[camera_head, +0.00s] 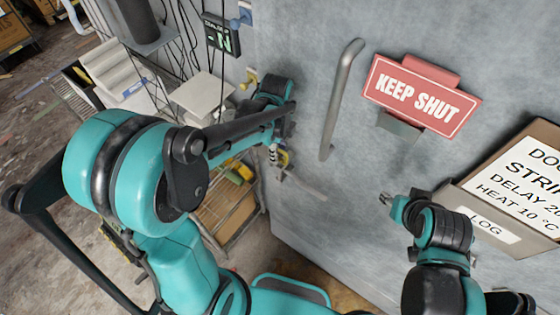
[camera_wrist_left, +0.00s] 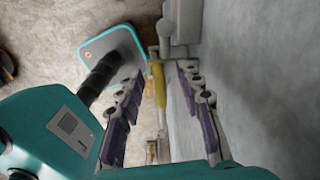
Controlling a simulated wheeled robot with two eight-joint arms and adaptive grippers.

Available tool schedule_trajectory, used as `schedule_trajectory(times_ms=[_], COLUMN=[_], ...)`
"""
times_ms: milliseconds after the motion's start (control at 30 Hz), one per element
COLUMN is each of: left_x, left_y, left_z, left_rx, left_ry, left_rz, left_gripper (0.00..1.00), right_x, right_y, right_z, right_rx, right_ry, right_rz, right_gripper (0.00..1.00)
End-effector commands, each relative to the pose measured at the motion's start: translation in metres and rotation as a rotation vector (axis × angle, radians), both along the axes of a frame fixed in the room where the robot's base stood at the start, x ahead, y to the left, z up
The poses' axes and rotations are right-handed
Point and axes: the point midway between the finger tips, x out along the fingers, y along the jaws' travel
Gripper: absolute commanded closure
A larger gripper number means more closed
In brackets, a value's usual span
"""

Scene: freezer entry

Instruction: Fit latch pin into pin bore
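My left gripper (camera_head: 277,155) is low beside the left edge of the grey freezer door. In the left wrist view its two fingers (camera_wrist_left: 165,115) are spread apart. A slim yellow piece (camera_wrist_left: 158,85), perhaps the latch pin, shows upright in the gap between them, with space on both sides; I cannot tell its depth. Yellow also shows by the gripper in the head view (camera_head: 284,158). Pale metal hardware (camera_wrist_left: 178,45) runs along the door edge beyond the fingers. The pin bore cannot be made out. My right gripper (camera_head: 388,200) is in front of the door, its fingers too small to judge.
The grey door (camera_head: 330,215) carries a vertical bar handle (camera_head: 342,100), a red KEEP SHUT sign (camera_head: 422,95) and a box with a notice (camera_head: 515,185) at right.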

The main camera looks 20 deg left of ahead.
Motion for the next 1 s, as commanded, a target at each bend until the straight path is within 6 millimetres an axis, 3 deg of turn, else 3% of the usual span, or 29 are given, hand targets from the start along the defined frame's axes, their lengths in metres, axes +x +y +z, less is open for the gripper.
schedule_trajectory(times_ms=[33,133,167,1000], left_x=[0.0000,0.0000,0.0000,0.0012], left_y=[0.0000,0.0000,0.0000,-0.0005], left_z=[0.0002,0.0002,0.0002,0.0094], left_rx=[0.000,0.000,0.000,0.000], left_ry=[0.000,0.000,0.000,-0.002], left_rz=[0.000,0.000,0.000,0.000], left_gripper=[0.72,0.98,1.00,1.00], right_x=[0.0000,0.0001,0.0001,0.0000], right_y=[0.0000,0.0000,0.0000,0.0000], right_z=[0.0003,0.0002,0.0002,0.0059], right_rx=[0.000,0.000,0.000,0.000], right_ry=[0.000,0.000,0.000,0.000], right_rz=[0.000,0.000,0.000,0.000], right_gripper=[0.56,0.56,0.56,0.56])
